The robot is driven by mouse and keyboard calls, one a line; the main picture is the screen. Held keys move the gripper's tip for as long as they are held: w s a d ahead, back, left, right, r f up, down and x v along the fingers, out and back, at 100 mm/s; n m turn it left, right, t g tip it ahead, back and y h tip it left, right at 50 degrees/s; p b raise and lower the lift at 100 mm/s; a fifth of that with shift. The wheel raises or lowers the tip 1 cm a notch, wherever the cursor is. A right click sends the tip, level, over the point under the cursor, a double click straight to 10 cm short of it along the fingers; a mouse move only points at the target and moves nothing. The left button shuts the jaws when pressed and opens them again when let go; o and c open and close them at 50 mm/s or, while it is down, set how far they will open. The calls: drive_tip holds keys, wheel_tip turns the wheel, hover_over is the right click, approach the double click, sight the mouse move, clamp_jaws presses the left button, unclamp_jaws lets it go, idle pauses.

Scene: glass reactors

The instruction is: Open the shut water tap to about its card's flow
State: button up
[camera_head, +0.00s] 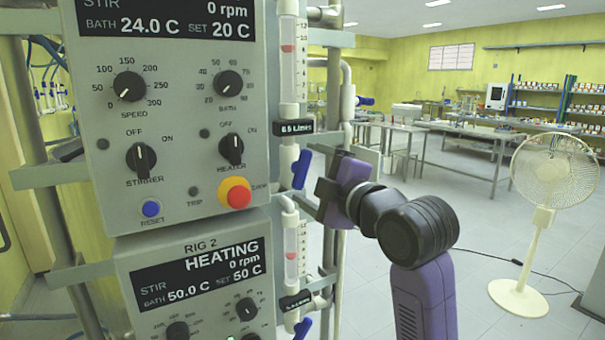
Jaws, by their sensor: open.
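Two water lines with blue tap levers run along the right side of the control panels. The upper blue lever (302,169) is tilted, below a clear flow tube (288,55) with a red float inside. Its black card (295,127) seems to read 6.5 L/min. The lower blue lever (303,328) is also tilted, below a second flow tube (291,250) with a red float; its card (296,301) is too small to read.
The upper control panel (180,190) has knobs and a red button. The RIG 2 panel (200,300) below reads HEATING. Metal rails and pipes (345,80) stand close behind my gripper. A white fan (545,190) stands on open floor at right.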

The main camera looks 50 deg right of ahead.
drive_tip(key=shift+v, duration=2.05)
wheel_tip(320, 180, up, 5)
drive_tip(key=s+m+t+h, duration=0.2)
drive_tip(key=m+t, duration=0.1)
drive_tip(key=m, duration=0.3)
drive_tip(key=s+a+f+m, duration=0.4)
drive_tip(key=a+f, duration=0.1)
drive_tip(key=f, duration=0.6)
drive_tip(key=s+a+f+m, duration=0.4)
drive_tip(key=a+f+m, duration=0.1)
drive_tip(key=f, duration=0.6)
drive_tip(key=s+a+f+n+g+y, duration=0.1)
drive_tip(key=s+a+f+g+y, duration=0.1)
drive_tip(key=s+a+f, duration=0.2)
drive_tip(key=s+a+f+n+g+y, duration=0.1)
drive_tip(key=s+a+f+y, duration=0.1)
drive_tip(key=s+a+f, duration=0.2)
drive_tip(key=s+a+f+n+g+y, duration=0.1)
drive_tip(key=s+a+f+g+y, duration=0.1)
drive_tip(key=s+f, duration=0.7)
drive_tip(key=s+a+y, duration=0.1)
drive_tip(key=s+a, duration=0.1)
drive_tip(key=s, duration=0.3)
drive_tip(key=shift+a+f+n+g, duration=0.25)
drive_tip(key=shift+a+n+g, duration=0.05)
drive_tip(key=shift+n, duration=0.1)
